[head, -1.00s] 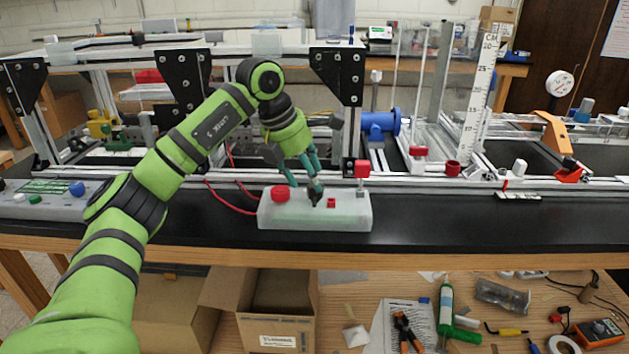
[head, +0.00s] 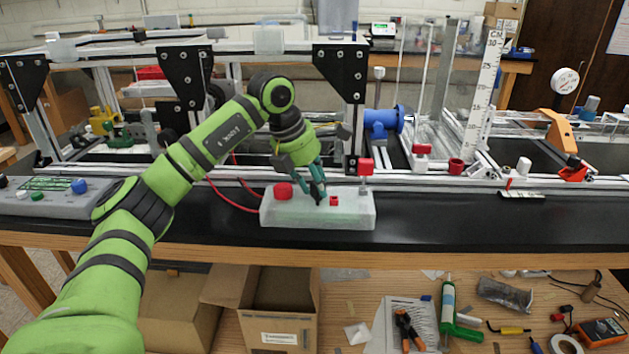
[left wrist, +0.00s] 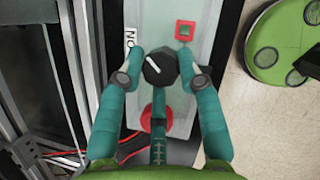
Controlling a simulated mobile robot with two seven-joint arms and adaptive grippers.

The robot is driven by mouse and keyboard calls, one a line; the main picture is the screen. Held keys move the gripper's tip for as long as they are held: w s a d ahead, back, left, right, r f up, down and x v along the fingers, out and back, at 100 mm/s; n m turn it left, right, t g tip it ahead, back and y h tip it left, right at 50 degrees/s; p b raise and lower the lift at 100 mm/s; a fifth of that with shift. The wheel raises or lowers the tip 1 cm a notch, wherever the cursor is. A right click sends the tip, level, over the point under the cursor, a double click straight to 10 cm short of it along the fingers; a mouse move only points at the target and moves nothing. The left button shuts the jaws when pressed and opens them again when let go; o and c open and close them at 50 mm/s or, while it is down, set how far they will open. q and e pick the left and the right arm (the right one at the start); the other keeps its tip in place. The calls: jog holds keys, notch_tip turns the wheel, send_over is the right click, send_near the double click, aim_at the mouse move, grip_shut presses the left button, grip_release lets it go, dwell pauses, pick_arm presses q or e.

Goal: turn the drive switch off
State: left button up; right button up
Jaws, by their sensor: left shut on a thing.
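The drive switch is a black knob (left wrist: 160,67) with a white pointer line on a pale box (head: 345,213). In the left wrist view the pointer slants from upper left to lower right. My left gripper (head: 318,196) reaches down to the box top, and its teal fingers (left wrist: 161,74) are shut on the knob from both sides. In the head view the fingers mostly hide the knob. A red round button (head: 283,191) is left of the knob and a small red square part (head: 334,201) is right of it. My right gripper is not in view.
The box stands on a black bench top (head: 480,225) before an aluminium extrusion frame (head: 430,180). A red-topped post (head: 366,167) rises close behind the box's right end. Red cables (head: 228,200) run to its left. A grey control panel (head: 55,200) lies far left.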

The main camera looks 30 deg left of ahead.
pick_arm(q)
jog(key=n, duration=0.2)
jog(key=n+y, duration=0.1)
jog(key=shift+d+r+n+t+p, duration=0.1)
jog(key=shift+d+n+t+p, duration=0.2)
jog(key=shift+n+p, duration=0.1)
jog(key=n+y, duration=0.2)
jog(key=n, duration=0.2)
jog(key=shift+d, duration=0.1)
jog(key=n+y, duration=0.1)
jog(key=n, duration=0.2)
jog(key=n+g+y, duration=0.1)
jog(key=n, duration=0.2)
jog(key=shift+w+p, duration=0.1)
jog(key=shift+p, duration=0.3)
jog(key=shift+n+g+y, duration=0.5)
jog(key=shift+n+g, duration=0.1)
jog(key=shift+n, duration=1.4)
jog(key=o, duration=1.1)
jog(key=shift+c, duration=0.2)
